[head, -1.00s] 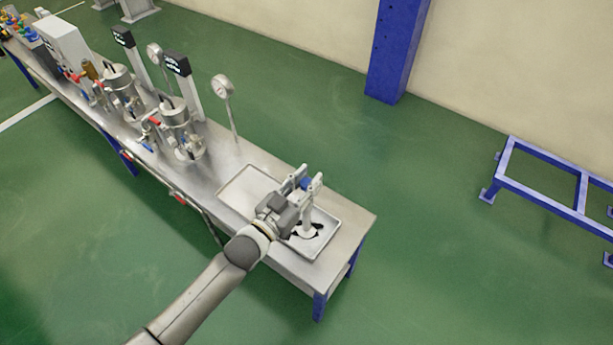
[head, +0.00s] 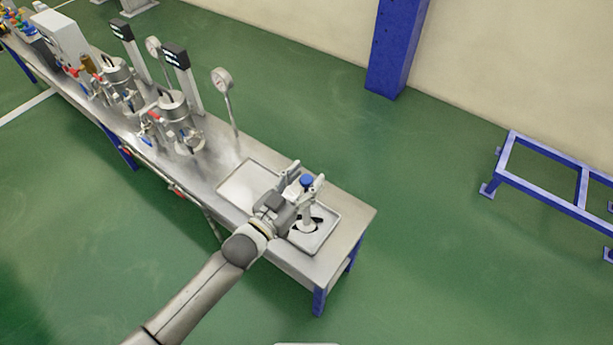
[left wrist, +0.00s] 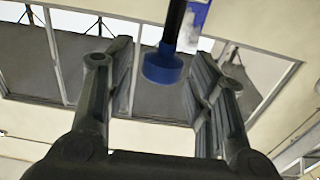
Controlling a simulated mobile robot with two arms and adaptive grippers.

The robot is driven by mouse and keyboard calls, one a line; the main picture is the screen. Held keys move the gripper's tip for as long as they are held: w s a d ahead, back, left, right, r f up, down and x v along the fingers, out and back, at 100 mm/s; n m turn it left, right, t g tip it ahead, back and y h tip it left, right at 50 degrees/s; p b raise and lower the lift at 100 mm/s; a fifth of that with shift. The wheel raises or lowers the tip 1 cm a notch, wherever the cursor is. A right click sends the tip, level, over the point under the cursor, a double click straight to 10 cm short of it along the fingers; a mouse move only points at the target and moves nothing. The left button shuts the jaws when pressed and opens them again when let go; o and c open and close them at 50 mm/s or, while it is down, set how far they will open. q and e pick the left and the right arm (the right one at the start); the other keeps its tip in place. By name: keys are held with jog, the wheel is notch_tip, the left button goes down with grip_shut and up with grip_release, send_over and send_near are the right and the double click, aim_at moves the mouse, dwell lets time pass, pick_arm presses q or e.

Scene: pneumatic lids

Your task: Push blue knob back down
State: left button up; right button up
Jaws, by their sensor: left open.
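The blue knob (head: 306,180) sits at the top of a pale upright fitting (head: 307,220) on a shallow metal tray (head: 333,228) at the bench's near right end. My left gripper (head: 306,175) is open, with one finger on each side of the knob. In the left wrist view, the blue knob (left wrist: 163,67) shows between the spread fingers (left wrist: 162,52), with visible gaps on both sides. A dark rod runs from the knob to the top of that view. My right gripper is not in view.
The metal bench (head: 352,212) carries steel vessels (head: 178,120), a round gauge (head: 222,78) on a post and a grey box (head: 62,42) further left. The tray's left part is bare. A blue column (head: 397,50) and blue frame (head: 545,180) stand beyond green floor.

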pick_arm(q)
jog(key=v, duration=1.1)
jog(key=shift+w+r, duration=0.1)
jog(key=shift+r, duration=0.1)
jog(key=c, duration=0.3)
jog(key=r, duration=0.1)
jog(key=w+r+y+p, duration=0.1)
jog(key=r, duration=0.1)
jog(key=a+r+n+y, duration=0.1)
jog(key=shift+w+r, duration=0.3)
jog(key=shift+w, duration=0.05)
jog(key=c, duration=0.8)
jog(key=shift+m+g, duration=0.3)
jog(key=shift+g, duration=0.6)
jog(key=r, duration=0.2)
jog(key=s+r+p, duration=0.1)
jog(key=r, duration=0.1)
jog(key=shift+s+d, duration=0.1)
jog(key=shift+d, duration=0.25)
jog(key=w+d+f, duration=0.6)
jog(key=w, duration=0.1)
jog(key=shift+w+g, duration=0.15)
jog(key=shift+g, duration=0.15)
